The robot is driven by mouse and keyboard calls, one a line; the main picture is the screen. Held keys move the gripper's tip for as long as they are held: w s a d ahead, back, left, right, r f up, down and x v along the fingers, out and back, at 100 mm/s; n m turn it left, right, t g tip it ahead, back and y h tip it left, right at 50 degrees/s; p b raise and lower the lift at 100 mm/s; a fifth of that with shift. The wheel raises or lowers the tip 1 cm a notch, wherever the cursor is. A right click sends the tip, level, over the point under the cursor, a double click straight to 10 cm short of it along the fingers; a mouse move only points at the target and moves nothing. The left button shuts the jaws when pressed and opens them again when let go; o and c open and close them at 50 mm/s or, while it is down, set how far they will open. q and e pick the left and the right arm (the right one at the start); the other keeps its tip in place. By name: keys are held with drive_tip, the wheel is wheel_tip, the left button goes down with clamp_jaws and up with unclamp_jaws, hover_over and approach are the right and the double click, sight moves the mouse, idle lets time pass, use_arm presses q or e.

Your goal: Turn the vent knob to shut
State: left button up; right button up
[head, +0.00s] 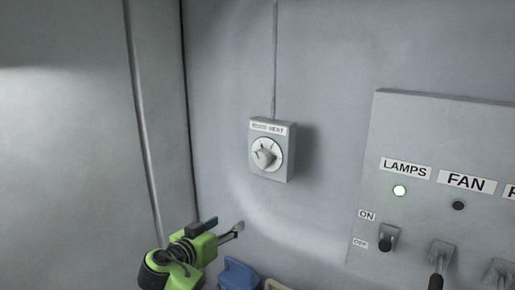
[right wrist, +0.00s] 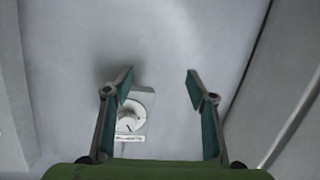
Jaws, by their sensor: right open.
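The vent knob (head: 265,154) is a pale round dial with a raised grip on a small grey wall box (head: 284,167). A label (head: 268,128) above it ends in "VENT". Its exact setting is too small to read. In the right wrist view the knob (right wrist: 130,116) shows beyond and beside the left finger, which covers part of the box. My right gripper (head: 224,228) is below and left of the box in the head view, apart from it. Its two fingers are spread and empty, as the right wrist view shows (right wrist: 160,75). My left gripper is not in view.
A grey switch panel (head: 435,130) is on the wall at the right, with LAMPS and FAN labels, a lit lamp light (head: 399,190) and toggle switches (head: 389,238). Blue (head: 239,274) and beige items stand at the bottom. The wall around the vent box is clear.

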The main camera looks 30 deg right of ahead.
sight(259, 159)
wheel_tip(259, 159, up, 17)
drive_tip(key=s+d+m+g+h+p, duration=0.1)
drive_tip(key=s+m+h, duration=0.25)
drive_tip(key=m, duration=0.25)
drive_tip(key=p+x, duration=0.2)
drive_tip(key=x, duration=0.2)
drive_tip(key=p+x, duration=0.2)
drive_tip(key=x, duration=0.2)
drive_tip(key=p+x, duration=0.2)
drive_tip(key=x, duration=0.3)
drive_tip(key=shift+w+f+p, duration=0.1)
drive_tip(key=shift+w+p, duration=0.3)
drive_tip(key=shift+w+d+f, duration=0.1)
drive_tip(key=shift+w+d, duration=0.05)
drive_tip(key=shift+d, duration=0.25)
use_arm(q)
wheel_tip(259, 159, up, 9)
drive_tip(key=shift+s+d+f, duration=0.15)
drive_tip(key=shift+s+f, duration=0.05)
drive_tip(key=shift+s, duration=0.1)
use_arm(e)
drive_tip(key=c, duration=1.1)
